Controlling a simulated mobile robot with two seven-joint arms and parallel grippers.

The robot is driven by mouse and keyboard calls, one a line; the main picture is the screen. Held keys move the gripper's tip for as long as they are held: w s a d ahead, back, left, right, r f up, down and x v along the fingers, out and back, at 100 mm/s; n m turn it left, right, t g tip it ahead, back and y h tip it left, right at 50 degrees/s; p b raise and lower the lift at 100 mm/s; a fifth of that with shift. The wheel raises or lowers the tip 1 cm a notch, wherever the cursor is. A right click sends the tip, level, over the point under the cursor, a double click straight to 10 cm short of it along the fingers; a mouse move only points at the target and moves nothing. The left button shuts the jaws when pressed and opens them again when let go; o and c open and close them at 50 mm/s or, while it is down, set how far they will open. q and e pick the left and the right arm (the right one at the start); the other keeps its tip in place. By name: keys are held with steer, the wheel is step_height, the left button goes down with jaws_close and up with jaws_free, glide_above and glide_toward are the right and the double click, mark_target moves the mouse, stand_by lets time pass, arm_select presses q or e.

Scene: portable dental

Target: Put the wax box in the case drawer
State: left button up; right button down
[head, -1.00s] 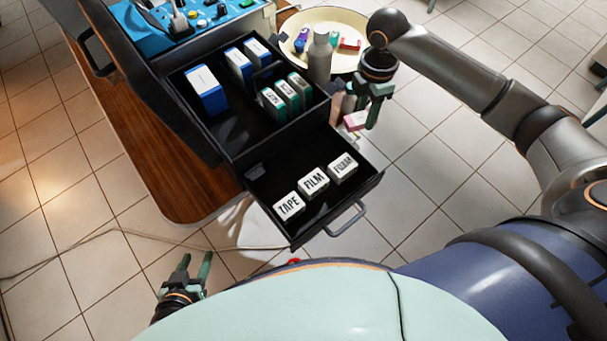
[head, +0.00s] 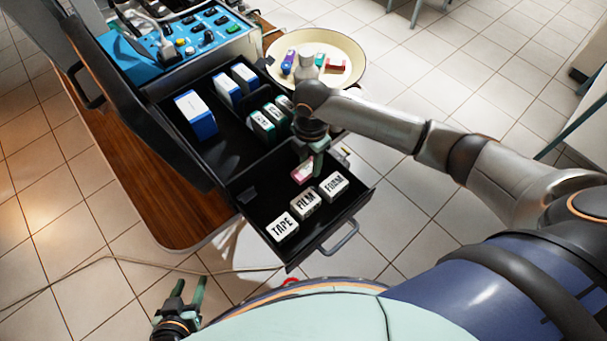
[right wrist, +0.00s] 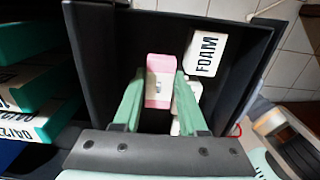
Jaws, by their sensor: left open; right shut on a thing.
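The wax box (head: 302,172) is small, pink and white. My right gripper (head: 317,160) is shut on it and holds it over the back part of the open lower case drawer (head: 262,199). In the right wrist view the wax box (right wrist: 158,88) sits between the green fingers, with the drawer's dark inside (right wrist: 228,92) around it; whether it touches the drawer floor cannot be told. My left gripper (head: 190,286) is open and empty at the lower left, away from the case.
White blocks marked TAPE (head: 283,226), FILM (head: 306,203) and FOAM (head: 334,185) stand along the drawer's front. The upper compartment (head: 225,150) holds several blue and green boxes. A round cream tray (head: 352,52) with small items stands behind. The drawer's back left is bare.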

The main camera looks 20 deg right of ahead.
mark_target(304, 177)
steer(key=shift+s+a+f, duration=0.1)
steer(key=shift+a+f, duration=0.4)
steer(key=shift+f, duration=0.15)
steer(key=shift+s+a+f, duration=0.1)
steer(key=shift+a+f, duration=0.05)
steer(key=shift+f, duration=0.85)
steer(key=shift+a+f, duration=0.15)
steer(key=shift+f, duration=0.8)
steer(key=shift+f, duration=0.1)
steer(key=shift+c, duration=2.3)
jaws_free()
step_height(304, 177, up, 12)
steer(key=shift+r+p, duration=0.15)
steer(key=shift+p, duration=0.2)
